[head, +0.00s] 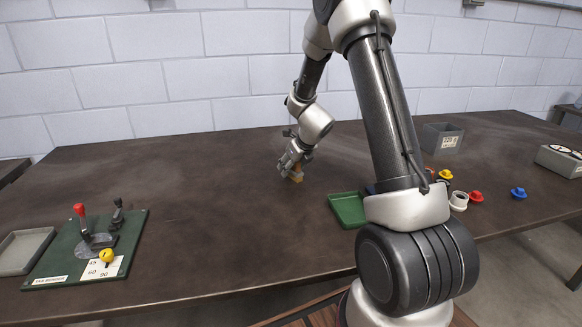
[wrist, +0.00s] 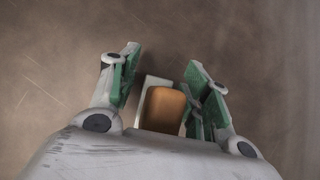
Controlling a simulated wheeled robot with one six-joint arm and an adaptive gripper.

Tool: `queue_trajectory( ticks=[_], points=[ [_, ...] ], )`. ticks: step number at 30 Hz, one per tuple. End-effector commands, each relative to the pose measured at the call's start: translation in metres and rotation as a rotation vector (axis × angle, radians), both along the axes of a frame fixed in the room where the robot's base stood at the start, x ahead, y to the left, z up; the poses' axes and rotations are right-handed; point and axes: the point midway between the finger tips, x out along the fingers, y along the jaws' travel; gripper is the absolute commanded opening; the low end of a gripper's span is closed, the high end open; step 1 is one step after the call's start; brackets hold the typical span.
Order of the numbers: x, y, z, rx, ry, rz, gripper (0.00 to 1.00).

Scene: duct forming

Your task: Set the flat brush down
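The flat brush shows in the wrist view as an orange-brown block (wrist: 165,110) with a pale part along its left and top edges. It lies between the two fingers of my gripper (wrist: 163,82). The green-padded fingers are spread, with a gap at the left of the brush; the right pad is very close to it. In the head view my gripper (head: 291,163) points down at the middle of the table, and the small orange-yellow brush (head: 296,178) shows just under it, at or very near the tabletop. Its lower contact is too small to tell.
A green tray (head: 347,210) lies right of the gripper. A grey bin (head: 442,137) and several coloured knobs stand further right. A green board (head: 90,250) with a red-knobbed lever is at the left, beside a grey tray (head: 24,251). The table around the brush is clear.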

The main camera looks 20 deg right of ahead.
Motion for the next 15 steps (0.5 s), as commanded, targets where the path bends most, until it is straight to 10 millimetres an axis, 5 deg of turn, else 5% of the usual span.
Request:
queue_trajectory(
  ticks=[8,15],
  points=[
    [-0.004,-0.001,0.01,0.0,-0.002,0.001,0.47],
    [-0.03,-0.006,0.053,-0.001,-0.004,0.001,0.47]
  ],
)
